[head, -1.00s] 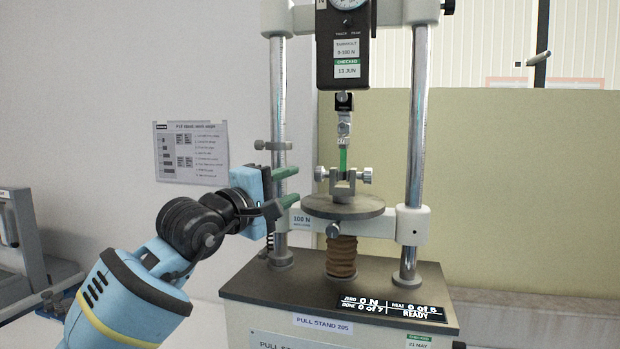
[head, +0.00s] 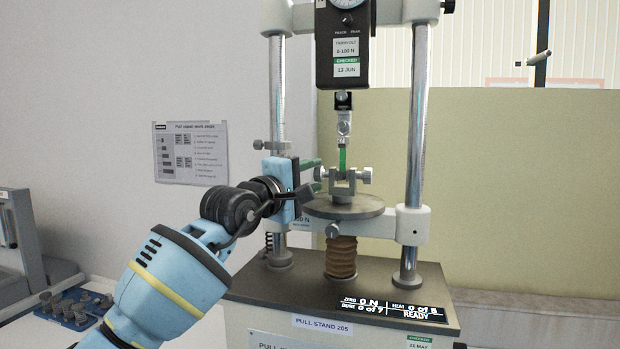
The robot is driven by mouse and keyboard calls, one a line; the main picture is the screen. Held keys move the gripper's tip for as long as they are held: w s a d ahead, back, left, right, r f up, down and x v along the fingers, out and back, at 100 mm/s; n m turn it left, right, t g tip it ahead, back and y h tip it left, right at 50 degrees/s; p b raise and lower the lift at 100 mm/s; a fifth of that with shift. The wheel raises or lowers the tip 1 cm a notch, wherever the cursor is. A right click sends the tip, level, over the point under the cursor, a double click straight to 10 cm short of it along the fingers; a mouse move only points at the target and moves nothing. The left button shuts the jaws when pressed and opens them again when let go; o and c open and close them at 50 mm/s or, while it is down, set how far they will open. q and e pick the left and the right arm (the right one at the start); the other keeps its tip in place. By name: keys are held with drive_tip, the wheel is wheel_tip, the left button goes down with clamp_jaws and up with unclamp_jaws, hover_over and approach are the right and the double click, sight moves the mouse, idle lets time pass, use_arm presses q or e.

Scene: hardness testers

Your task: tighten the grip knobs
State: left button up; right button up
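The grip fixture (head: 343,188) stands on the round plate (head: 350,208) of the pull stand. It has a left grip knob (head: 320,173) and a right grip knob (head: 367,175), both grey. A green strip (head: 342,160) runs upright between the upper hook and this fixture. My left gripper (head: 307,178) is open and empty, just left of the left knob. Its green-tipped upper finger reaches to about the knob's height; the lower finger is partly hidden by its dark mount. I cannot tell whether it touches the knob. My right gripper is out of view.
Steel columns (head: 416,140) flank the fixture. The force gauge (head: 341,50) hangs above. The display (head: 392,308) on the base reads 0 N and READY. A notice (head: 190,152) hangs on the wall. Small grey parts (head: 75,308) stand at lower left. Space right of the stand is clear.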

use_arm(q)
drive_tip(key=shift+c, duration=0.4)
drive_tip(key=c, duration=0.6)
drive_tip(key=shift+s+r+n+g+y+p, duration=0.15)
drive_tip(key=shift+r+n+g+y+p, duration=0.3)
drive_tip(key=shift+r+y+p, duration=0.4)
drive_tip(key=shift+c, duration=0.2)
drive_tip(key=shift+f+g, duration=0.1)
drive_tip(key=shift+g, duration=0.25)
drive_tip(key=shift+f+n+g+y+p, duration=0.1)
drive_tip(key=shift+n+g+y+p, duration=0.2)
drive_tip(key=shift+g, duration=0.1)
drive_tip(key=shift+w+f, duration=0.1)
drive_tip(key=shift+w, duration=0.1)
drive_tip(key=shift+n+g+y+b, duration=0.25)
drive_tip(key=shift+g+y+b, duration=0.2)
drive_tip(key=shift+g, duration=0.35)
drive_tip(key=shift+g+y+b, duration=0.3)
drive_tip(key=shift+g+b, duration=0.1)
drive_tip(key=shift+g, duration=0.1)
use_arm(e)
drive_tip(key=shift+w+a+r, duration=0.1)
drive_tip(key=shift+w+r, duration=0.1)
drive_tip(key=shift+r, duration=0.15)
use_arm(q)
drive_tip(key=shift+r, duration=0.2)
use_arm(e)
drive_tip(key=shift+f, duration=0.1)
